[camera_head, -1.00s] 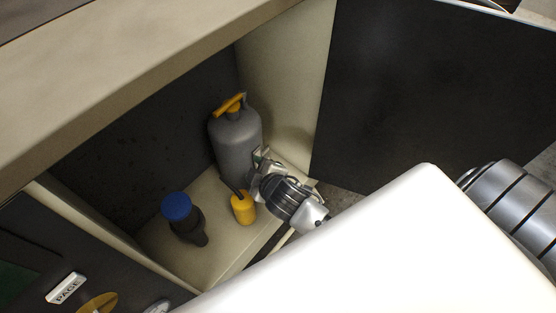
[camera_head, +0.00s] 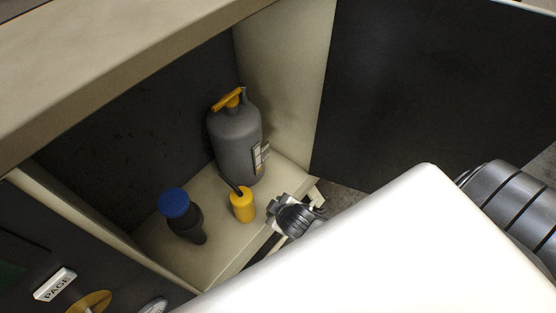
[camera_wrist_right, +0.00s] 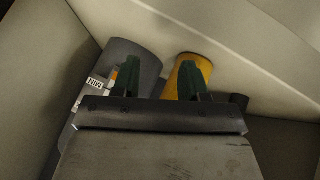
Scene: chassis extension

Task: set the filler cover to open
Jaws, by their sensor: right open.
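A blue round cap (camera_head: 174,203), which looks like the filler cover, sits on top of a dark neck (camera_head: 187,228) at the left of the compartment. I see no gap under it. My right gripper (camera_head: 271,208) is at the compartment's front right edge, apart from the cap, with a yellow cylinder (camera_head: 243,205) between them. In the right wrist view its two dark green fingers (camera_wrist_right: 157,78) stand apart with nothing held. The blue cap does not show in that view. My left gripper is in neither current view.
A grey bottle (camera_head: 235,140) with a yellow handle (camera_head: 228,99) stands at the back. It also shows in the right wrist view (camera_wrist_right: 140,55), beside the yellow cylinder (camera_wrist_right: 190,65). A pale beam (camera_head: 120,70) overhangs the compartment. A dark panel (camera_head: 420,90) stands at the right.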

